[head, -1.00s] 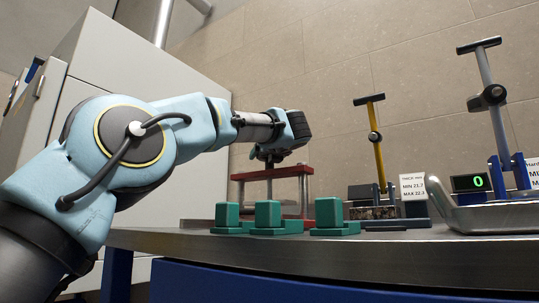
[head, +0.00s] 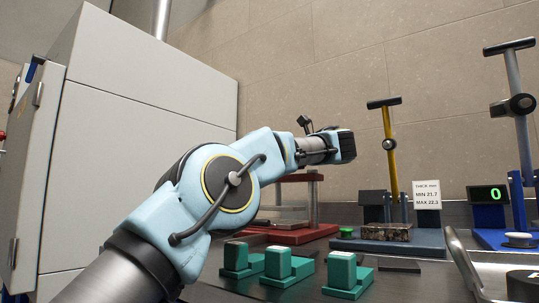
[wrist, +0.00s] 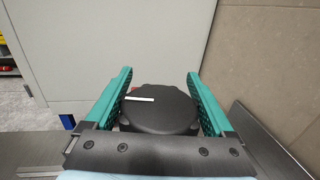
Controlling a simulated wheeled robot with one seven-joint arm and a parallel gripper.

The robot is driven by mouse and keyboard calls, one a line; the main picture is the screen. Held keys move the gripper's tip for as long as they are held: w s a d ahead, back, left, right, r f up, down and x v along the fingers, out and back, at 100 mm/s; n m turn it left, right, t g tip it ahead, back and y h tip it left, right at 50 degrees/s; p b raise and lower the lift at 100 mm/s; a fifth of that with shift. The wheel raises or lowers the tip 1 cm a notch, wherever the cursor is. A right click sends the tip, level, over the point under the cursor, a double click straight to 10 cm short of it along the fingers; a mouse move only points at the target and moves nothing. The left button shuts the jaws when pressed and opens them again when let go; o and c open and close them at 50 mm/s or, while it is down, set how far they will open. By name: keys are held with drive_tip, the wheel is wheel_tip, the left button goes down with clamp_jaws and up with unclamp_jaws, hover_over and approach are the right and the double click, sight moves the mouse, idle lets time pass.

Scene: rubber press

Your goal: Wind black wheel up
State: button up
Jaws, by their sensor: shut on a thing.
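The black wheel (wrist: 160,112) is a round, lobed knob with a white line on its top, pointing left in the wrist view. My gripper (wrist: 160,76) has its two green fingers on either side of the wheel and is shut on it. In the head view the wheel and my fingers are hidden behind my arm. The red press (head: 303,234) stands behind my arm, with a red top bar on metal posts over a red base.
Several green blocks (head: 286,263) stand on the dark bench in front of the press. A gauge with a yellow lever (head: 388,150) and a blue-based one with a grey lever (head: 523,140) stand to the right. A grey cabinet (head: 140,150) is at the left.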

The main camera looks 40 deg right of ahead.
drive_tip(key=shift+w, duration=0.1)
drive_tip(key=o, duration=1.1)
drive_tip(key=s, duration=0.7)
drive_tip(key=s+d, duration=0.1)
drive_tip(key=s, duration=0.2)
drive_tip(key=shift+s, duration=0.4)
